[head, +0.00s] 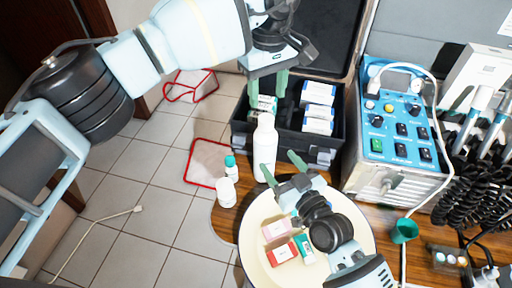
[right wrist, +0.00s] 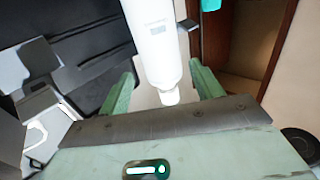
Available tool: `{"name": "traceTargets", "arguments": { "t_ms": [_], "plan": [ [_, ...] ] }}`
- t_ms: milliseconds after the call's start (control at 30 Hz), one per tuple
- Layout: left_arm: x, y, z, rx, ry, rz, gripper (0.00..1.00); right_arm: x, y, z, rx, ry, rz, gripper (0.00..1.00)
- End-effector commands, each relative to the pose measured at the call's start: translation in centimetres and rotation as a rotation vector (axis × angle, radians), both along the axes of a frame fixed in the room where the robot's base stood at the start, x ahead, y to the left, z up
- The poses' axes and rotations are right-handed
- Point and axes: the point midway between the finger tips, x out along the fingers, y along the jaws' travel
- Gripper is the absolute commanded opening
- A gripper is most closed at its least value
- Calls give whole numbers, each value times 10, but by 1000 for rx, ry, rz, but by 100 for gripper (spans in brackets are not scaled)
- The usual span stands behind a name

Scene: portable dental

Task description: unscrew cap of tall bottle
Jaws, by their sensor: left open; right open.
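The tall white bottle (head: 265,150) stands upright on the wooden table beside the round tray; it also shows in the right wrist view (right wrist: 158,45). Its white cap end (head: 266,119) points up in the head view. My left gripper (head: 268,98) is open, fingers pointing down, just above the cap end. I cannot tell whether it touches. My right gripper (head: 278,161) is open, its fingers pointing at the bottle's body from the right. In the right wrist view the bottle appears between the spread fingers (right wrist: 160,68), with no visible contact.
A cream round tray (head: 255,230) holds small boxes. A black case (head: 322,158) with boxes lies behind. A blue control unit (head: 398,130) stands right.

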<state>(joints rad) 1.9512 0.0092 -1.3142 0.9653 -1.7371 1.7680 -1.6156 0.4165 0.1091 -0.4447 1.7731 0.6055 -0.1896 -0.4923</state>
Motion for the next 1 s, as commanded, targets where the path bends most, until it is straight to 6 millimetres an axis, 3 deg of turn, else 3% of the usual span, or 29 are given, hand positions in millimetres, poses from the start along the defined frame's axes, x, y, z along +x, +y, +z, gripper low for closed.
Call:
{"name": "traceTargets", "arguments": {
  "t_ms": [367, 800, 1000],
  "plan": [
    [0, 0, 0, 0, 0, -1, 51, 5, 3, 0, 1, 1, 0, 65],
    [0, 0, 0, 0, 0, 0, 51, 54, 33, 0, 1, -1, 0, 65],
    [0, 0, 0, 0, 0, 0, 51, 65, 40, 0, 0, 0, 0, 65]
  ]
}}
